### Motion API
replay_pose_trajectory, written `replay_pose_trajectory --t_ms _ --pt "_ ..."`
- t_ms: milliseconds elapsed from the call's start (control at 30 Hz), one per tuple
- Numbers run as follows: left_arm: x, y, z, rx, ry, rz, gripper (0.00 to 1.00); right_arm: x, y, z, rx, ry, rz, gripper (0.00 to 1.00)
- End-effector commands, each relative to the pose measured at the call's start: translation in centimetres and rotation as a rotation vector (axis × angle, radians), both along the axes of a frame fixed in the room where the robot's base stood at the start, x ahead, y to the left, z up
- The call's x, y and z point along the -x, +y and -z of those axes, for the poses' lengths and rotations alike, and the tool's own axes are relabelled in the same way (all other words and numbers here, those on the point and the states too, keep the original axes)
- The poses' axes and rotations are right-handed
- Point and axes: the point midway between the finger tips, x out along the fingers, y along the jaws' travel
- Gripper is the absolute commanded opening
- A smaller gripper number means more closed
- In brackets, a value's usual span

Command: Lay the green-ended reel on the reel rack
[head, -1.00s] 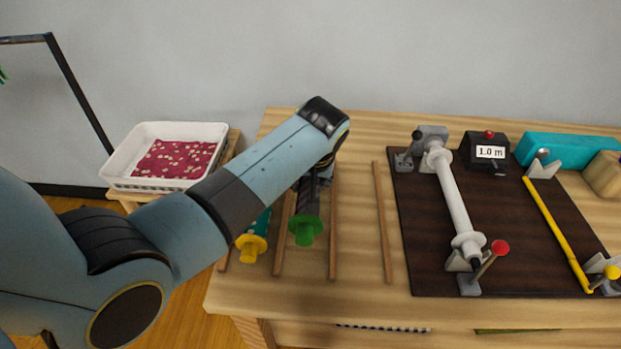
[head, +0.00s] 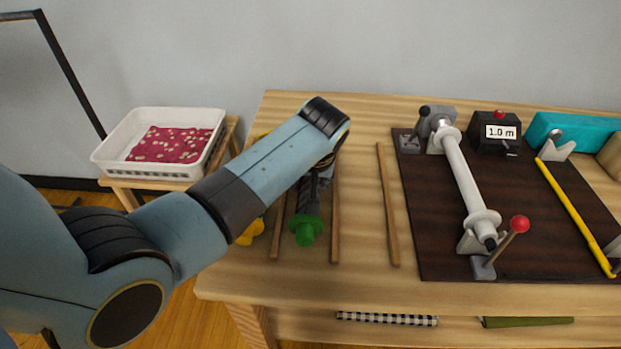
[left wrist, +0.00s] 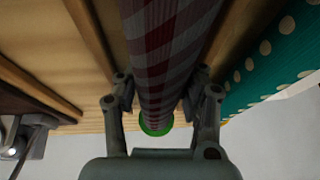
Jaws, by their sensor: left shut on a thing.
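The green-ended reel, with its green end (head: 306,230) facing the front of the table, is in my left gripper (head: 318,188). In the left wrist view its dark red and grey patterned roll (left wrist: 160,55) runs between my two fingers (left wrist: 157,100), with the green end beyond them. In the head view my arm hides most of the reel. The reel rack has wooden rails (head: 388,205); the reel is over the gap between two of them. I cannot tell whether it touches the rails. My right gripper is not in view.
A teal dotted roll (left wrist: 275,65) with a yellow end (head: 250,233) is just left of the reel. A dark board (head: 440,230) with a white roller and red-knobbed lever is at the right. A white tray (head: 108,160) stands at the left.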

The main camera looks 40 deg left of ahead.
Motion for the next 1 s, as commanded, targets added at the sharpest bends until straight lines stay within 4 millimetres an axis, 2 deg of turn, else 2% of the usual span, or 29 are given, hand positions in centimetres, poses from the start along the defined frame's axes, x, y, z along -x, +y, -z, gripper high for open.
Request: replay_pose_trajectory --t_ms 267,300,500,833,1000 --pt "0.0 0.0 -0.1 -0.001 -0.001 0.000 0.01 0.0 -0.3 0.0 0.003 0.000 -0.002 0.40" --pt "0.0 0.0 -0.1 -0.001 -0.001 0.000 0.44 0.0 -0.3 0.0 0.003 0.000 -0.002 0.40" --pt "0.0 0.0 0.0 0.000 0.000 0.000 0.68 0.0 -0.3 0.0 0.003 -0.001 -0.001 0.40" --pt "0.1 -0.1 -0.2 0.000 0.001 0.000 0.68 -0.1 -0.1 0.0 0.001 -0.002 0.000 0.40" --pt "0.6 -0.7 -1.9 0.001 -0.002 0.000 0.68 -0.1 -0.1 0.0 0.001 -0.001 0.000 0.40"
